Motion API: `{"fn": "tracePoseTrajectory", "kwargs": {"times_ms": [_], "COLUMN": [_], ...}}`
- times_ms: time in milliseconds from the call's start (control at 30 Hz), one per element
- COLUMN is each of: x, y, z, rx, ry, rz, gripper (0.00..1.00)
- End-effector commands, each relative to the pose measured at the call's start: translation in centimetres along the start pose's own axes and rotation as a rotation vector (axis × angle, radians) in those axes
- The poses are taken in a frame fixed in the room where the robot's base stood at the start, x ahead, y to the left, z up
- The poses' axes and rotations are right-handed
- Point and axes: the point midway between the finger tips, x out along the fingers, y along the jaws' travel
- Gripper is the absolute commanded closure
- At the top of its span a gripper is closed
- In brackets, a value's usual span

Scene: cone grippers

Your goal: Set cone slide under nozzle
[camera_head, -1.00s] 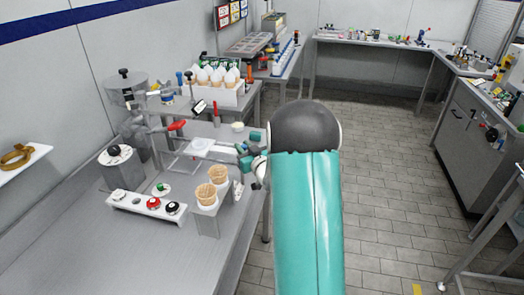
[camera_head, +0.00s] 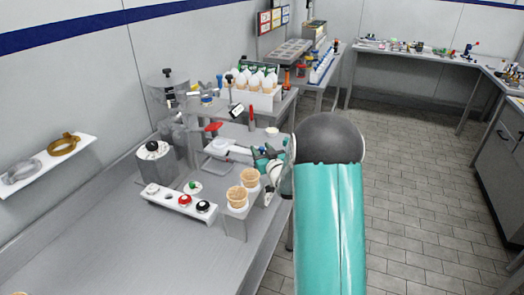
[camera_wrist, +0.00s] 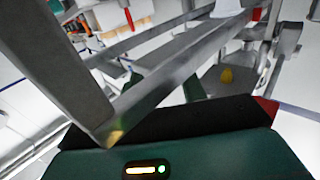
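The pale cone slide (camera_head: 240,152) sits on a low metal frame in the middle of the bench. A grey metal rail (camera_wrist: 165,85) crosses close in front of my wrist camera. My gripper (camera_head: 266,159) is at the right end of the slide, touching it or very near. The fingers are small in the head view. In the wrist view dark green parts of my gripper (camera_wrist: 194,88) show behind the rail, and I cannot tell whether they close on anything. The dispensing machine (camera_head: 172,92) stands left of the slide; its nozzle is too small to make out clearly.
Two wafer cones (camera_head: 250,177) stand in a white holder just in front of my gripper. A white strip with coloured knobs (camera_head: 178,202) lies to their left. A rack of filled cones (camera_head: 255,90) stands behind.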

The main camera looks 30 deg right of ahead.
Motion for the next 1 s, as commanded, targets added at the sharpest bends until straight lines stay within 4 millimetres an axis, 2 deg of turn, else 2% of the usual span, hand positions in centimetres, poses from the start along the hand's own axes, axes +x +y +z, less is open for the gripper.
{"fn": "tracePoseTrajectory", "kwargs": {"times_ms": [167,267,367,800,1000], "x": [-0.2,-1.0,-2.6,-11.8,-13.7], "y": [0.1,0.1,0.1,0.1,0.0], "z": [0.0,0.0,0.0,0.0,0.0], "rx": [0.0,0.0,0.0,0.0,0.0], "ry": [-0.001,-0.001,-0.001,-0.001,0.0], "rz": [0.001,0.002,0.003,0.002,0.0], "gripper": [0.59,0.59,0.59,0.59,0.59]}}
